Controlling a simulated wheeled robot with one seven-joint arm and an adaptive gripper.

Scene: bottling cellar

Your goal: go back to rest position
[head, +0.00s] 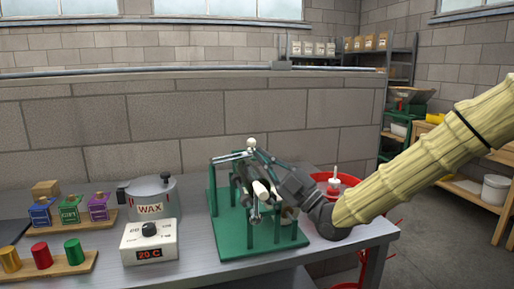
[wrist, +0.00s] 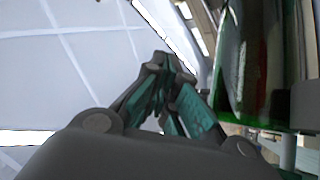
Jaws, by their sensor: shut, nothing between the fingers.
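My gripper (head: 262,157) is at the end of my arm, which reaches in from the right. It is beside the upper part of a green bench machine (head: 228,240) with metal levers and a white knob (head: 251,143). In the head view the fingers overlap the machine's levers, and I cannot tell whether they touch. In the wrist view the gripper's fingertips (wrist: 160,62) meet with nothing between them; the teal pads show. A green-framed part (wrist: 262,122) stands close on the right in that view.
On the grey bench (head: 205,273) stand a WAX pot (head: 150,202), a temperature box reading 20 C (head: 149,243), a rack of coloured packets (head: 70,226) and a board of coloured cylinders (head: 60,270). A red tub (head: 346,180) is behind my arm. A block wall (head: 90,125) backs the bench.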

